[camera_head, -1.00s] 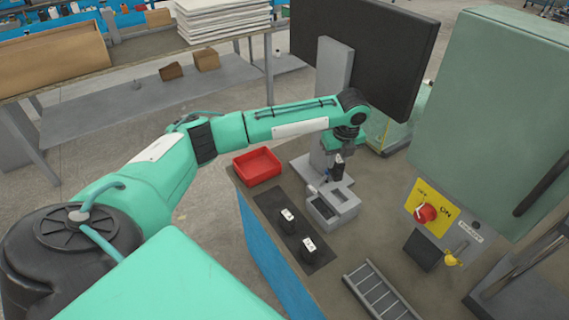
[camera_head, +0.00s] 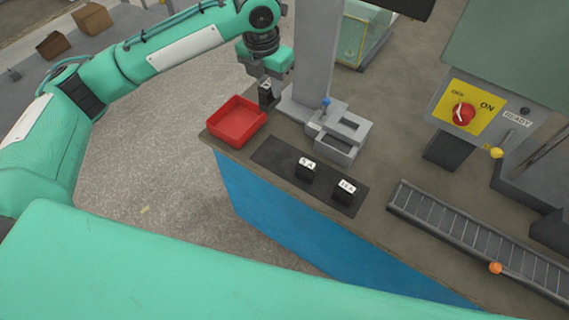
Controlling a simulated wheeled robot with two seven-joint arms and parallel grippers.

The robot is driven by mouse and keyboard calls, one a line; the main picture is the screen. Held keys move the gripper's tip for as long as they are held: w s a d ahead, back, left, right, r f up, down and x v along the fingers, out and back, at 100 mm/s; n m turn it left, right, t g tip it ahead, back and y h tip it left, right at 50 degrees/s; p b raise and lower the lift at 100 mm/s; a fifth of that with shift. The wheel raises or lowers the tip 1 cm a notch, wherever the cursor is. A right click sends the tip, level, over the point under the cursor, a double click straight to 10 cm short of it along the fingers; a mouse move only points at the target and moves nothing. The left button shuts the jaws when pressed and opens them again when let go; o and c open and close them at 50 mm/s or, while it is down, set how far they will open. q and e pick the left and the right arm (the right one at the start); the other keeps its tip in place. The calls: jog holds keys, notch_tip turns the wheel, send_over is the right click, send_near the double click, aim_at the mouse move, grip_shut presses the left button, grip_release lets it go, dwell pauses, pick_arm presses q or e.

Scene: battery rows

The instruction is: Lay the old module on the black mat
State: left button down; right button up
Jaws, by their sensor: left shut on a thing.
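My left gripper (camera_head: 267,78) is shut on a small dark module (camera_head: 266,95) with a pale top, which I take for the old module. It holds it upright just behind the right end of the red tray; I cannot tell how high above the bench. The black mat (camera_head: 273,154) lies in front of the tray and the grey fixture. Two black modules with white labelled tops, one nearer the middle (camera_head: 306,170) and one at the right end (camera_head: 345,191), stand on the mat. The mat's left end is bare. My right gripper is not in view.
The red tray (camera_head: 252,133) looks empty. The grey fixture (camera_head: 333,148) has open compartments and a blue knob (camera_head: 326,103). A roller conveyor (camera_head: 450,228) lies at right. A panel with a red switch (camera_head: 463,113) and a grey column (camera_head: 313,55) stand behind.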

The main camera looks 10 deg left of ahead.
pick_arm(q)
notch_tip(320, 180, down, 20)
jog(key=shift+d+r, duration=0.1)
jog(key=shift+r, duration=0.1)
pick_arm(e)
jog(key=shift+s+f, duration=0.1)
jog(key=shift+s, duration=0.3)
pick_arm(q)
jog(key=c, duration=1.2)
grip_release()
jog(key=shift+f, duration=0.15)
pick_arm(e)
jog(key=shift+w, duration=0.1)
